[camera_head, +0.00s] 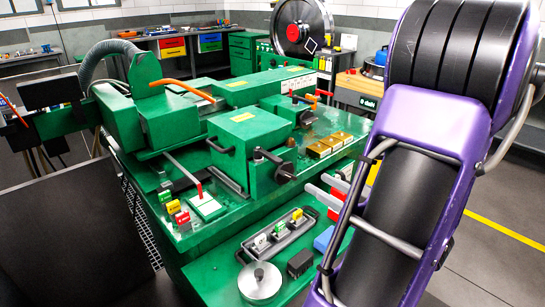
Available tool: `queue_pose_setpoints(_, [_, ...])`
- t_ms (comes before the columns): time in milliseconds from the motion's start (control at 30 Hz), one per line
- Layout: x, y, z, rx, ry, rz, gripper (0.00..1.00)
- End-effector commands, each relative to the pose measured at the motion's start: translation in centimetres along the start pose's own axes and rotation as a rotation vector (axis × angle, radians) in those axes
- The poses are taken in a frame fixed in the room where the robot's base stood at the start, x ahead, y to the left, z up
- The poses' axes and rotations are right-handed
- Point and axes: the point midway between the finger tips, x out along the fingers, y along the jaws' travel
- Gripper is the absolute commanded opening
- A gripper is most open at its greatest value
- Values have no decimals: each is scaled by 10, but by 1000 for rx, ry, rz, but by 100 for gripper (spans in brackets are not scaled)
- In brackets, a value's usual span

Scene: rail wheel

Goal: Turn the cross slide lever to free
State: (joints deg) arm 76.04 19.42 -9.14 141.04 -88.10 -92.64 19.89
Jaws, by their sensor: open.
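Several levers show on the green machine (240,130), and I cannot tell for sure which is the cross slide lever. A small red-tipped lever (199,190) stands upright on a white and green plate (206,206) at the front left. A long orange lever (182,89) lies across the upper left. A black crank handle (272,158) sits on the right side of the middle green block. Position labels are too small to read. Two pale grey bars, apparently the fingers of my gripper (326,189), stick out left from behind my purple arm, apart and empty. The gripper's body is hidden.
Green, yellow and red tags (174,207) stand near the front left edge. A tray of small tagged pieces (277,235), a round metal disc (260,281) and a black block (300,263) are on the lower shelf. Brass blocks (325,146) lie behind.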

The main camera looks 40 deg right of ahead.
Motion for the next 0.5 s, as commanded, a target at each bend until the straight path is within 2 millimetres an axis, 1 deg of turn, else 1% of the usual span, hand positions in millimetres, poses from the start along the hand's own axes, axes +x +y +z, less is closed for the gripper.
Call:
queue_pose_setpoints(167, [34,-1,0,-2,0,-7,55])
queue_pose_setpoints(500, [109,-2,0,-1,-1,-6,55])
